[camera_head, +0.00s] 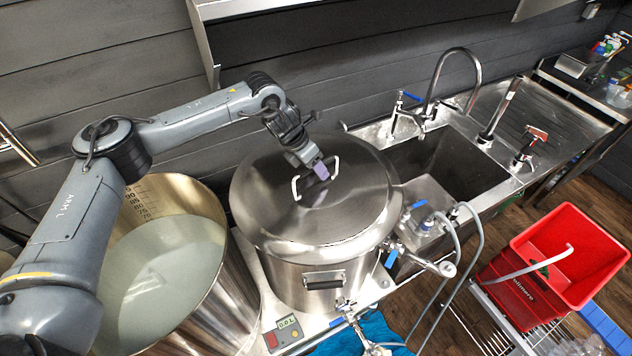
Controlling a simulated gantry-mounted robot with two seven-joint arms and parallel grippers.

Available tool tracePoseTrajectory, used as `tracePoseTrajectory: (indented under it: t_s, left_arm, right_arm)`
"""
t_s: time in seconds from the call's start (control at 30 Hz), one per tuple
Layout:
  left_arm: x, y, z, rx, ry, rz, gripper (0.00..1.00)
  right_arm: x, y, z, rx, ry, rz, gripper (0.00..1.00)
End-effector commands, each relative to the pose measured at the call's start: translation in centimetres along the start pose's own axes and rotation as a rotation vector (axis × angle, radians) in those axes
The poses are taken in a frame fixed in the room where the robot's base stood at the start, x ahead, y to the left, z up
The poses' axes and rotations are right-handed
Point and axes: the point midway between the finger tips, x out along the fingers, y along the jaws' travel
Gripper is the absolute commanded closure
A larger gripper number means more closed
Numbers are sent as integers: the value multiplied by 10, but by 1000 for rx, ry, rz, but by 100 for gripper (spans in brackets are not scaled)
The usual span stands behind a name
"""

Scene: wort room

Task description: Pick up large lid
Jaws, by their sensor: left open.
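The large lid (272,203) is a shiny, slightly domed steel disc. It rests on top of a big steel pot (300,286) in the middle of the head view. A light metal loop handle (297,188) arches over the middle of the lid. My left gripper (321,172) is open and points down at the handle from above, with its tip at or very near it. I cannot tell whether the handle lies between the fingers. My right gripper is not in view.
An open pot of cloudy liquid (165,262) stands left of the lidded pot. A sink with taps (440,165) is at the back right. A red crate (565,262) stands at the right. A scale display (287,324) and blue cloth (370,335) are in front.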

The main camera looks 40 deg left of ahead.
Motion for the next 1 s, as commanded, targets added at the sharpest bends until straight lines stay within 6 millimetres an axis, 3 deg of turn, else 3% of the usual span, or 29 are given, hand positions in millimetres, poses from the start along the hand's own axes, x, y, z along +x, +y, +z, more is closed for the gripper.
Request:
tracePoseTrajectory:
  t_s: [0.2,0.5,1.0]
  left_arm:
    - [0,0,0,0,0,0,53]
    - [0,0,0,0,0,0,99]
    - [-8,-2,6,1,-9,-2,100]
  right_arm:
    - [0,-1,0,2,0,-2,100]
    - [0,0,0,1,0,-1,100]
    - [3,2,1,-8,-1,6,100]
